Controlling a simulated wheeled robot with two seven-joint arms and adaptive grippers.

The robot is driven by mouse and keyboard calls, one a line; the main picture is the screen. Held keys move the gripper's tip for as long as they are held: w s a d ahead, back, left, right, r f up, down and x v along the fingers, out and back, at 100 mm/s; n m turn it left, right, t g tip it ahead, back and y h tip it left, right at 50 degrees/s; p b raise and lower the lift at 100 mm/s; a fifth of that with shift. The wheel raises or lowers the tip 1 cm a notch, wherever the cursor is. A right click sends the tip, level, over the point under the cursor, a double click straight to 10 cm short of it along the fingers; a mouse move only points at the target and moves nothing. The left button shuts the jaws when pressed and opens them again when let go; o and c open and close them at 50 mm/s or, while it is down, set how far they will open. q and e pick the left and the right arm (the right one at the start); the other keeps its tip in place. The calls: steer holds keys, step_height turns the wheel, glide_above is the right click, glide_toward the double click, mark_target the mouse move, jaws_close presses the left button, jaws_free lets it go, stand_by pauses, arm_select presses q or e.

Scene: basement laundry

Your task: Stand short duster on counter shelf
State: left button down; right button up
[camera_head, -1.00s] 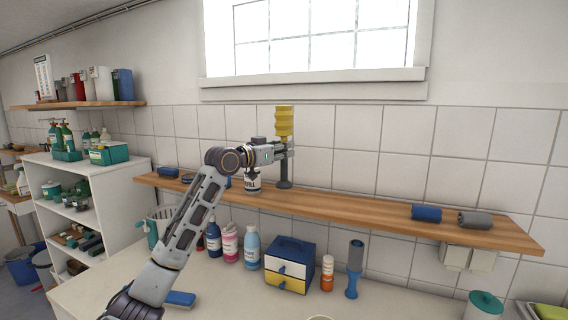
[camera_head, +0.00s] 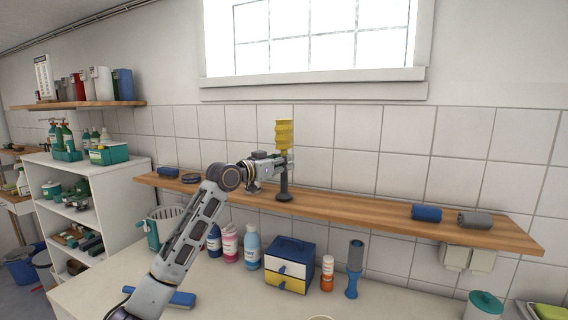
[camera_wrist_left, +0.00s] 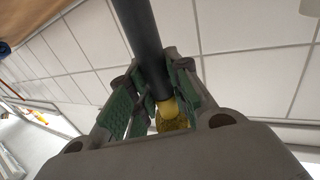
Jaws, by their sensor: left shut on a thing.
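The short duster has a yellow head (camera_head: 283,134) on top and a dark handle with a wider dark foot (camera_head: 284,195) at the bottom. It is upright over the wooden counter shelf (camera_head: 345,207), its foot at the shelf's surface; whether it bears on the shelf I cannot tell. My left gripper (camera_head: 284,161) is shut on the duster just below the yellow head. In the left wrist view the padded fingers (camera_wrist_left: 155,92) close around the black handle (camera_wrist_left: 143,35), with part of the yellow head (camera_wrist_left: 171,112) showing between them. My right gripper is not in view.
The shelf between duster and blue roll is clear. Below stand bottles (camera_head: 251,247), a drawer box (camera_head: 289,266) and a blue-grey duster-like tool (camera_head: 355,268).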

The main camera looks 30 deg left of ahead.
arm_select(q)
steer(key=shift+f, duration=0.1)
steer(key=c, duration=1.7)
jaws_free()
steer(key=o, duration=0.4)
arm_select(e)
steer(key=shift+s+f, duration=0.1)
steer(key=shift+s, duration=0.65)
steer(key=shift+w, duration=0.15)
